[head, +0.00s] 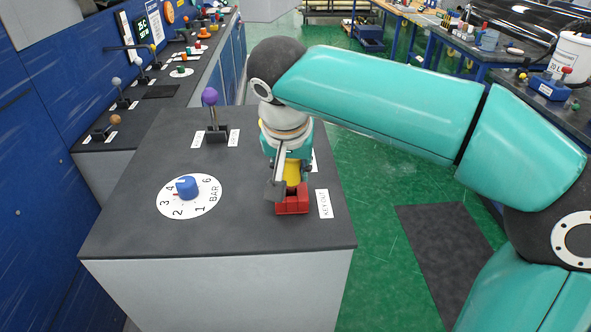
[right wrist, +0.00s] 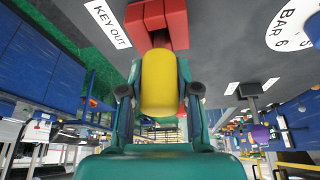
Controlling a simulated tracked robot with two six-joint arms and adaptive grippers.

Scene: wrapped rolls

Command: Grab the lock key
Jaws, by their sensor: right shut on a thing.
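The lock key has a rounded yellow head (head: 292,173) and stands at the red lock block (head: 292,204) on the dark bench top. In the right wrist view the yellow head (right wrist: 159,82) fills the space between the fingers, with the red block (right wrist: 172,22) just beyond it. My right gripper (head: 289,167) comes down from above and is shut on the yellow head. Its fingers (right wrist: 159,92) lie one on each side. The key's lower end is hidden at the block, so I cannot tell how deep it sits. My left gripper is not in view.
A "KEY OUT" label (head: 324,203) lies right of the red block. A blue knob (head: 186,187) on a white numbered dial is to the left. A purple-topped lever (head: 210,98) stands farther back. The front of the bench top is clear.

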